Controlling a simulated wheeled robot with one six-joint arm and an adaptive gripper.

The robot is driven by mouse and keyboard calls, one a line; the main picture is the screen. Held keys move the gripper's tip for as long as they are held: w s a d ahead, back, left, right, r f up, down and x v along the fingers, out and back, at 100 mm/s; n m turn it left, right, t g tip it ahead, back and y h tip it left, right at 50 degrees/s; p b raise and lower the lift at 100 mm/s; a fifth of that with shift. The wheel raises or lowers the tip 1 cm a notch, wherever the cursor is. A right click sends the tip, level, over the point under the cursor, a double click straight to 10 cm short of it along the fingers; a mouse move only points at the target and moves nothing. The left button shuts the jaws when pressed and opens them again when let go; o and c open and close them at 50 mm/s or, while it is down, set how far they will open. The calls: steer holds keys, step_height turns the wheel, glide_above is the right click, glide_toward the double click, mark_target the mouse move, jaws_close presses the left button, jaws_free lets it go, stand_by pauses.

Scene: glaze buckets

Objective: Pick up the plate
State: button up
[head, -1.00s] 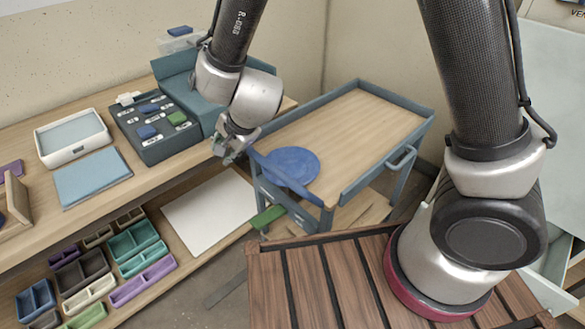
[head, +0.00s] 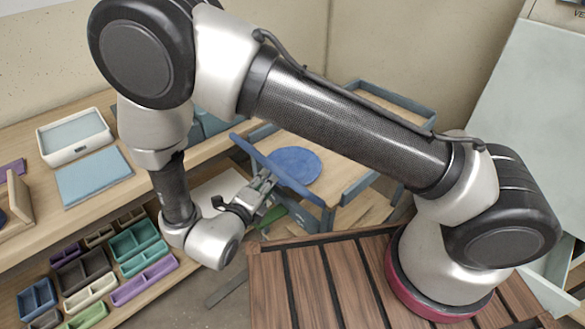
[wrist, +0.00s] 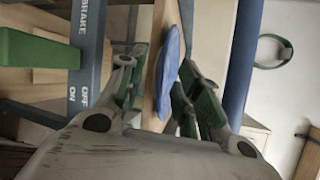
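The plate is a flat blue disc (head: 295,163) lying on the wooden top of a blue-railed cart (head: 385,98), near its front left corner. The cart's rail partly hides it in the head view. My gripper (head: 266,186) is just outside that rail, low and close to the plate. In the wrist view the plate (wrist: 167,72) shows edge-on between the green-padded fingers of my gripper (wrist: 163,85). The fingers are apart, one on each side of its rim. The right finger looks very near the plate; I cannot tell whether it touches.
The cart's green brake pedal (wrist: 38,50) and its BRAKE label (wrist: 86,45) show at the left of the wrist view. A workbench with a white tray (head: 75,137) and a blue mat (head: 92,176) stands at left. Several coloured bins (head: 138,245) sit on the shelf below.

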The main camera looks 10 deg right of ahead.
mark_target(293, 168)
steer(key=x, duration=0.4)
steer(key=shift+w+d, duration=0.1)
steer(key=shift+w, duration=0.15)
jaws_close()
steer(key=shift+r, duration=0.2)
